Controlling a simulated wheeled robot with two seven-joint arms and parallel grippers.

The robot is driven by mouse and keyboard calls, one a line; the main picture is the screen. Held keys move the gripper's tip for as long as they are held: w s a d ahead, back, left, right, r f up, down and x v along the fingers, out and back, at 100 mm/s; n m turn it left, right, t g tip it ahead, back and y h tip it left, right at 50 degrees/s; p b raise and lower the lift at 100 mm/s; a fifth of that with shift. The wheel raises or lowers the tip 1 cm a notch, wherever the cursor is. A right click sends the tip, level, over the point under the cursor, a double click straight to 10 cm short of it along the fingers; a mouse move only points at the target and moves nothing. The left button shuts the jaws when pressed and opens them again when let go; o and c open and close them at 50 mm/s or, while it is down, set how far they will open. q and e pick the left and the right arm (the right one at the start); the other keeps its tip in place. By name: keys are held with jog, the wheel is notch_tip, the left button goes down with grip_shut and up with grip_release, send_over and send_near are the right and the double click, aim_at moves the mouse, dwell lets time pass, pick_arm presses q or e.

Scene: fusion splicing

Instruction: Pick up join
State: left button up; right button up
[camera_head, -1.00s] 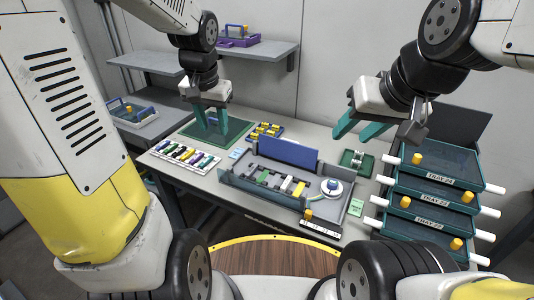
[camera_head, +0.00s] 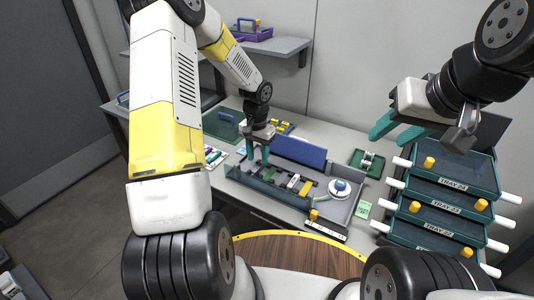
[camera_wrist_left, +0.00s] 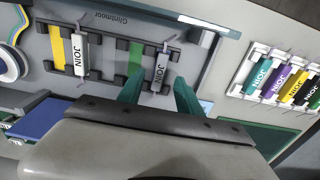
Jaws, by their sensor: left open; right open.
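A grey piece marked JOIN (camera_wrist_left: 162,66) lies in the splicer tray (camera_head: 236,176), beside a green strip (camera_wrist_left: 135,55). My left gripper (camera_head: 258,160) is over the tray's left part, pointing down. In the left wrist view its teal fingers (camera_wrist_left: 160,92) are apart, with the grey join's near end between them; I cannot tell whether they touch it. A white join (camera_wrist_left: 79,55) and a yellow strip (camera_wrist_left: 57,45) lie further left in that view. My right gripper (camera_head: 391,132) is open and empty, raised right of the tray.
A rack of coloured joins (camera_wrist_left: 280,80) stands beside the splicer in the wrist view. A green mat (camera_head: 222,125) lies behind left. A blue raised lid (camera_head: 299,151) backs the tray. A white round reel (camera_head: 340,189) sits at its right. Stacked labelled trays (camera_head: 445,205) stand at the right.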

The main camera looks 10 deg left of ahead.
aim_at(259, 166)
pick_arm(q)
notch_tip(259, 166, down, 3)
jog(key=shift+d+f, duration=0.1)
jog(key=shift+f, duration=0.05)
jog(key=shift+c, duration=0.2)
grip_shut()
